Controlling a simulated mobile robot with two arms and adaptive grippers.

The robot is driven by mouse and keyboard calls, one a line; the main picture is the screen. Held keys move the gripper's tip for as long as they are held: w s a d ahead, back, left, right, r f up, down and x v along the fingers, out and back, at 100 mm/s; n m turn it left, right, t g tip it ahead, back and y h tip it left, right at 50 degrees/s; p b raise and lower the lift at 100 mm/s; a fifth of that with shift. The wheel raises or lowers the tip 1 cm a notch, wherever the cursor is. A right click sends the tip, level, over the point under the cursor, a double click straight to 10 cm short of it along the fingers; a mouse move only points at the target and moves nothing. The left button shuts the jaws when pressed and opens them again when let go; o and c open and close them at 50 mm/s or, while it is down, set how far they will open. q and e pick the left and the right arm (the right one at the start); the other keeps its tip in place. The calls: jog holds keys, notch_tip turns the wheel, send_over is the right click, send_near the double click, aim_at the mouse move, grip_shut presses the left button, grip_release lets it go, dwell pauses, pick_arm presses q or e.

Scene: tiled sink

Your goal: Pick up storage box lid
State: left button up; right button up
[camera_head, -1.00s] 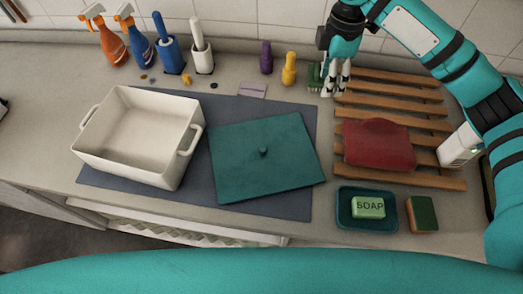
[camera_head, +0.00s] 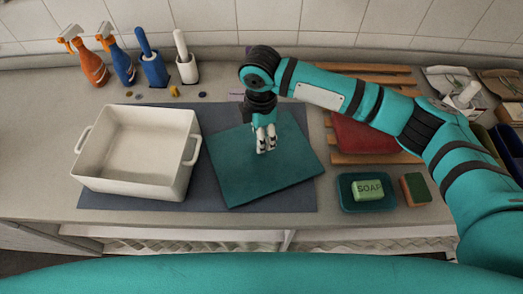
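The storage box lid (camera_head: 250,182) is a flat teal panel lying on the dark grey mat, right of the white storage box. My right gripper (camera_head: 266,147) points down over the middle of the lid, with its two white fingertips close together. The lid's small knob is hidden behind the fingers. I cannot tell whether they are around it or touching it. The white storage box (camera_head: 128,178) stands open and empty on the left of the mat, a handle at each end. My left gripper is out of view.
Two spray bottles (camera_head: 89,65) (camera_head: 120,65) and two brushes in holders (camera_head: 153,68) (camera_head: 187,68) stand along the back wall. A soap dish (camera_head: 351,204), a sponge (camera_head: 415,190) and a red cloth (camera_head: 365,138) on a wooden rack (camera_head: 340,159) lie to the right.

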jog(key=shift+d+f, duration=0.1)
jog(key=shift+f, duration=0.45)
notch_tip(320, 180, down, 4)
jog(key=shift+f+p, duration=0.2)
jog(key=shift+p, duration=0.95)
jog(key=shift+d+f, duration=0.1)
jog(key=shift+f, duration=0.3)
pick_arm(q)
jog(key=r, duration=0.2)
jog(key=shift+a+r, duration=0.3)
pick_arm(e)
grip_shut()
